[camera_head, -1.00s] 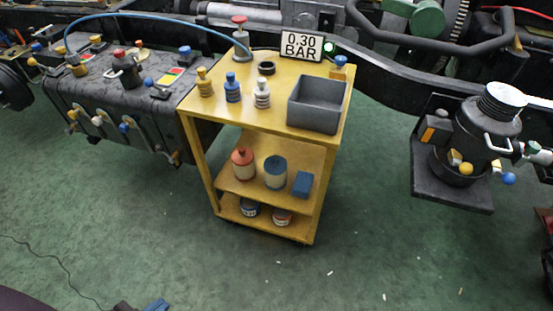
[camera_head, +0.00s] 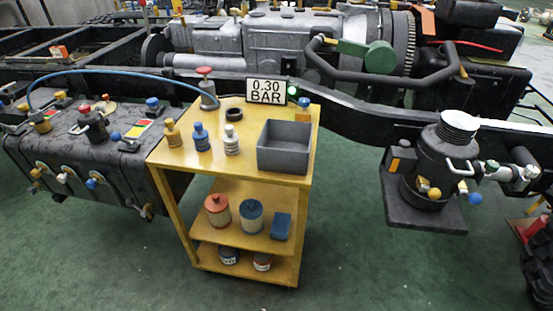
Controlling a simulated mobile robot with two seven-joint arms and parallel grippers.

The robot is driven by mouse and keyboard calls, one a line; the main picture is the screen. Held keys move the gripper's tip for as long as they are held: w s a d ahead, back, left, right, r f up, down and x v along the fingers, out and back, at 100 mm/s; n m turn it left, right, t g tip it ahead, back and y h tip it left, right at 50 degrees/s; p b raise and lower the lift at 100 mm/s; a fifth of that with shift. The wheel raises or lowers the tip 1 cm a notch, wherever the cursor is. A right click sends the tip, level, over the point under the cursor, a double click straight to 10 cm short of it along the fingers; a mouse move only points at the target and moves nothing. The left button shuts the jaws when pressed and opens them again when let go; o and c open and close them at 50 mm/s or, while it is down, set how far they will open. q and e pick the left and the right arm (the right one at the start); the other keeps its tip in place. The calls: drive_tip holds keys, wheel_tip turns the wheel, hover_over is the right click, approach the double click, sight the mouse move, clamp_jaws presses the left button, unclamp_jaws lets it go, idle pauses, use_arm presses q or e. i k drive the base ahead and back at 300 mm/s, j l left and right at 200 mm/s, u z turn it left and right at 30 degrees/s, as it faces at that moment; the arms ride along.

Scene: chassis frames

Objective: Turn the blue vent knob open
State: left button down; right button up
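Several blue knobs show, and I cannot tell for certain which is the vent knob. One blue knob (camera_head: 304,103) sits on a yellow base at the back right corner of the yellow cart. Another blue knob (camera_head: 152,102) is on top of the black tank (camera_head: 130,165) at the left, and one more blue knob (camera_head: 91,183) is on its front. A blue ball knob (camera_head: 475,199) is low on the grey canister (camera_head: 440,150) at the right. A sign (camera_head: 266,92) reads 0.30 BAR beside a lit green lamp (camera_head: 292,90). Neither gripper is in view.
The yellow cart (camera_head: 178,219) stands in the middle with small bottles, a black ring and a grey bin (camera_head: 284,161) on top, and tins on its shelves. A blue hose (camera_head: 120,71) arches from tank to cart. Black chassis rails run behind. Green floor is clear in front.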

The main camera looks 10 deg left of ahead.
sight(303, 103)
drive_tip(key=i+j+u, duration=0.3)
drive_tip(key=j, duration=0.25)
drive_tip(key=i+j+u, duration=0.25)
drive_tip(key=i+j, duration=0.25)
